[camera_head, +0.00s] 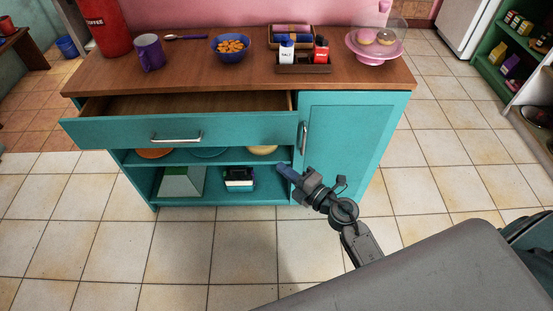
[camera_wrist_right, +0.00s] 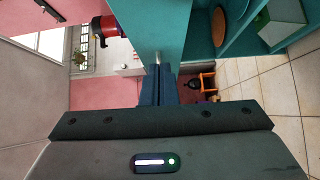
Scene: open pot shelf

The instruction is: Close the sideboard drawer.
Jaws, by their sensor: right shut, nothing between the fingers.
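The teal sideboard (camera_head: 355,140) has a wooden top. Its wide drawer (camera_head: 235,132) at the upper left is pulled out, with the empty wooden inside showing behind the front. A silver bar handle (camera_head: 177,137) is on the drawer front. My right gripper (camera_head: 284,169) is shut and empty, its fingers pointing left. In the head view it appears below and right of the drawer handle, over the open shelves' right end. In the right wrist view its shut fingers (camera_wrist_right: 158,90) point along the teal drawer front (camera_wrist_right: 160,28). My left gripper is out of view.
A cupboard door (camera_head: 350,145) is shut right of the drawer. Below the drawer, open shelves hold plates and a green-and-white box (camera_head: 181,181). A mug (camera_head: 150,52), a bowl (camera_head: 230,47) and a pink stand (camera_head: 375,52) are on top. Tiled floor in front is clear.

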